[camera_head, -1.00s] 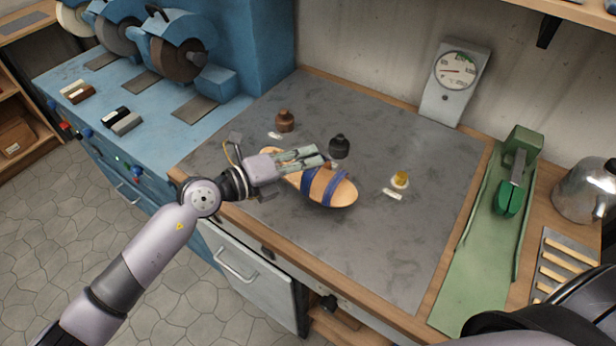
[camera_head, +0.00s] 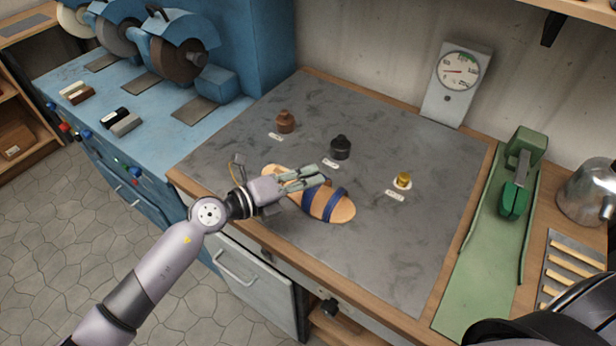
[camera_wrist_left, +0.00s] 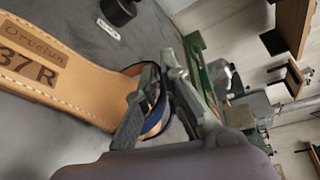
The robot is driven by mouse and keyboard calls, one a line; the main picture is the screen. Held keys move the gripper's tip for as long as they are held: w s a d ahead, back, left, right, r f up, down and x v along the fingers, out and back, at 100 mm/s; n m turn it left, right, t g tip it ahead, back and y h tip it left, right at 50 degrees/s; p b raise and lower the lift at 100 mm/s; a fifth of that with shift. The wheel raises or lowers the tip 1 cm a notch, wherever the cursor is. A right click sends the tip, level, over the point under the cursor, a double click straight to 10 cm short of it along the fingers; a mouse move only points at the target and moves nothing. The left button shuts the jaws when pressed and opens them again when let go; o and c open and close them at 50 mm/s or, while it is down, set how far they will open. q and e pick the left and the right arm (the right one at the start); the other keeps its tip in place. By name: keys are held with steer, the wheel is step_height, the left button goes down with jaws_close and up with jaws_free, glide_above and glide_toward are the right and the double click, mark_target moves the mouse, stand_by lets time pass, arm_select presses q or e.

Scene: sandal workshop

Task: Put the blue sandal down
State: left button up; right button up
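The blue sandal (camera_head: 322,203) has a tan sole and dark blue straps. It is low over the grey worktop, at or very near its surface; I cannot tell whether it fully rests there. My left gripper (camera_head: 325,174) reaches in from the left, its fingers at the straps. In the left wrist view the sandal's insole (camera_wrist_left: 48,75) reads "37 R", and the blue strap is between the fingers (camera_wrist_left: 158,85), which look shut on it. The fingers hide part of the strap. My right gripper is out of view.
The grey worktop (camera_head: 400,250) is clear in front and to the right. Brown (camera_head: 285,122), black (camera_head: 340,148) and yellow (camera_head: 403,180) small items with labels stand behind the sandal. A dial gauge (camera_head: 460,80) is at the back. A green tray (camera_head: 490,265) lies right; blue grinders (camera_head: 180,55) stand left.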

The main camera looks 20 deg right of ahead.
arm_select(q)
steer(key=o, duration=0.3)
steer(key=shift+o, duration=0.2)
steer(key=shift+a+r, duration=0.1)
steer(key=shift+r, duration=0.1)
steer(key=b+v, duration=0.1)
steer(key=v, duration=0.9)
steer(key=shift+a+f, duration=0.1)
steer(key=shift+a, duration=0.25)
steer(key=shift+s+a+r+b, duration=0.2)
steer(key=shift+s+a+b, duration=0.1)
steer(key=shift+a, duration=0.25)
stand_by(1.1)
